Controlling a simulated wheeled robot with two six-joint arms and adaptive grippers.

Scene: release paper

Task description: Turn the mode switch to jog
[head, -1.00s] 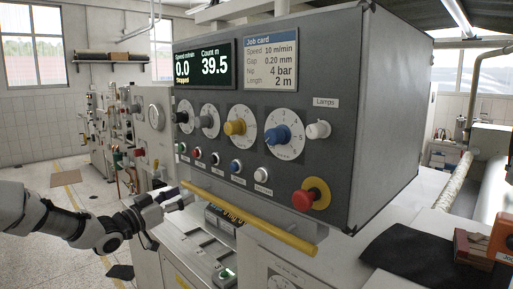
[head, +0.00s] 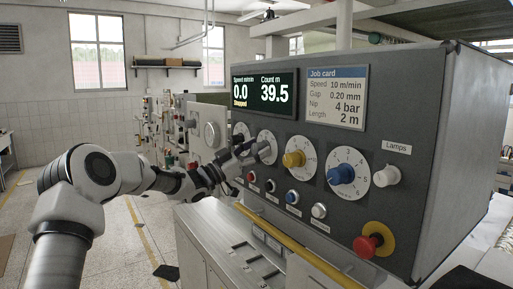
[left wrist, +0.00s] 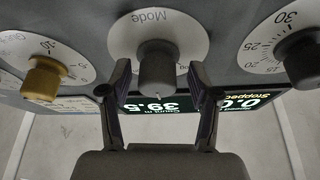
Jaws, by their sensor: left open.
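The mode switch is a dark grey knob (left wrist: 156,72) on a white dial marked "Mode" in the left wrist view, where the panel appears upside down. In the head view the knob (head: 262,146) is second from the left in the dial row. My left gripper (head: 242,150) is at the panel in front of this dial. In the left wrist view its open fingers (left wrist: 159,70) stand on either side of the knob, with a gap on both sides. The dial's other lettering is hidden or too small to read. My right gripper is not in view.
A yellow knob (left wrist: 42,78) and a dark knob (left wrist: 302,60) flank the mode dial. A blue knob (head: 341,174), several push buttons and a red emergency button (head: 368,246) are further right and below. A yellow bar (head: 290,250) runs along the panel's lower front.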

